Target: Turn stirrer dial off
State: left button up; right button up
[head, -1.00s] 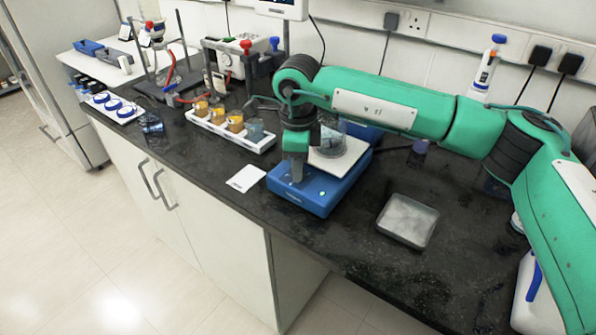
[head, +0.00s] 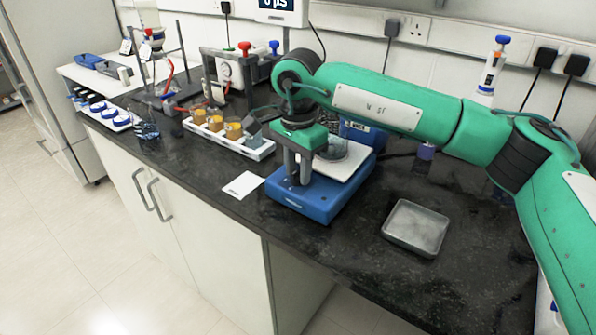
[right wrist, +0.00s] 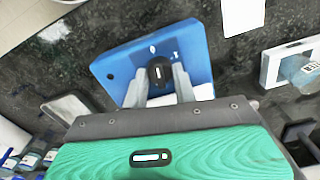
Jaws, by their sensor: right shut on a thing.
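The blue stirrer (head: 318,200) stands on the dark bench near its front edge, with a white top plate (head: 347,163) and a glass beaker (head: 334,148) on it. My right gripper (head: 297,175) points down at the stirrer's front panel. In the right wrist view its two fingers (right wrist: 160,80) are shut on the black dial (right wrist: 159,70), one on each side. The dial carries a white mark. In the head view the gripper hides the dial. My left gripper is not in view.
A white card (head: 243,185) lies left of the stirrer and a square metal tray (head: 415,227) lies right of it. A white rack (head: 228,138) with amber beakers stands behind to the left. Bare bench lies between stirrer and tray.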

aim_at(297, 171)
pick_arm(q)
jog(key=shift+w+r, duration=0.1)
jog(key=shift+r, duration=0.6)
pick_arm(e)
jog(key=shift+n, duration=1.1)
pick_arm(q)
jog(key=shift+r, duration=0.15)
pick_arm(e)
jog(key=o, duration=1)
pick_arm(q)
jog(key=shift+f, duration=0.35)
pick_arm(e)
notch_tip(297, 171, up, 14)
jog(key=shift+f, duration=0.1)
